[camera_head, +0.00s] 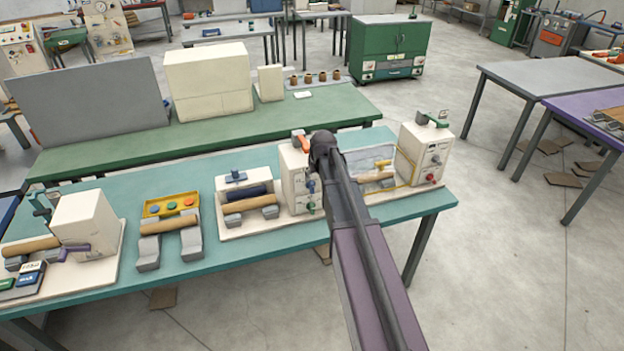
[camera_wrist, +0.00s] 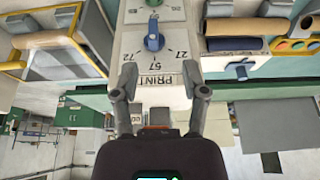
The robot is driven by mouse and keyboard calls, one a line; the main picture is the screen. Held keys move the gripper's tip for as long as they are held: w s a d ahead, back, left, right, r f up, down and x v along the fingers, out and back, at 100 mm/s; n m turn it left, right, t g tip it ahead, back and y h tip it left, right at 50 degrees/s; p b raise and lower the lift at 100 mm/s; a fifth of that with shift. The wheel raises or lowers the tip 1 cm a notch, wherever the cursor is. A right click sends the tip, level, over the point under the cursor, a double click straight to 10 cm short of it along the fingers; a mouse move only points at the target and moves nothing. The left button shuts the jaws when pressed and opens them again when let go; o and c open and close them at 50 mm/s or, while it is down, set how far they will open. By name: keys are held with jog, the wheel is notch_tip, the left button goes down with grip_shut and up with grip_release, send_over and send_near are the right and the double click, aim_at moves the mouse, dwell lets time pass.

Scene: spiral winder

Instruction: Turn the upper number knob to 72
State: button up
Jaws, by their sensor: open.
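The cream control box (camera_head: 297,172) stands on the teal table behind my arm. Its front carries a blue knob (camera_head: 310,185) above a green knob (camera_head: 311,208). The wrist view is upside down and shows the blue upper knob (camera_wrist: 154,41) beside the numbers 72, 57 and 27 and a PRINT label (camera_wrist: 154,81). Which number its pointer marks, I cannot tell for sure.
A winder with a wooden roller (camera_head: 248,204) stands left of the box. Another cream box (camera_head: 424,150) with knobs stands to the right. A yellow tray (camera_head: 171,205) with coloured buttons lies further left on the teal table (camera_head: 290,247). Floor in front is mostly clear.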

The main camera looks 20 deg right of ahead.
aim_at(313, 184)
jog(key=shift+w+d+r, duration=0.55)
jog(key=shift+w+r, duration=0.1)
jog(key=shift+w, duration=0.2)
jog(key=shift+f, duration=0.1)
jog(key=b+x, duration=1.2)
jog(key=x, duration=0.1)
jog(key=shift+w+f, duration=0.25)
dwell(0.4)
jog(key=shift+r, duration=0.1)
grip_shut()
